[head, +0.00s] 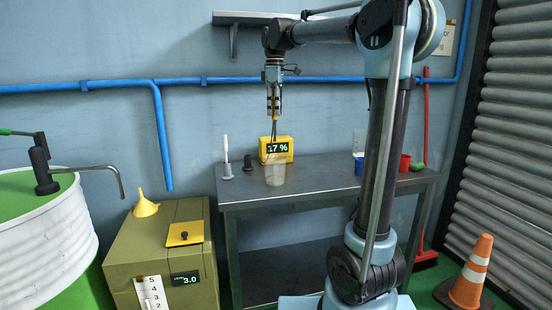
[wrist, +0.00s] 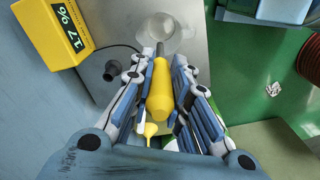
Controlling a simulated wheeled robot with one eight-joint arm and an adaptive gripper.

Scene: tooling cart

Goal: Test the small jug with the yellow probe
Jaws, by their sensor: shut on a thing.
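My gripper (head: 273,112) points down above the workbench. It is shut on the yellow probe (wrist: 160,92), whose dark tip points toward a clear jug. The clear jug (head: 275,178) stands on the bench near its front edge, straight below my gripper; it also shows in the wrist view (wrist: 183,40). The probe's tip overlaps the jug's mouth in the wrist view; how deep it reaches I cannot tell. The yellow meter (head: 283,148) stands just behind the jug and reads 17 %. It also shows in the wrist view (wrist: 55,32).
On the bench (head: 325,180) stand a dark holder (head: 248,163) and a white stick on a base (head: 227,170). A blue cup (head: 359,165) and red cup (head: 405,162) stand right. An olive cabinet (head: 160,255) with a yellow funnel (head: 145,207) stands left. An orange cone (head: 473,272) stands right.

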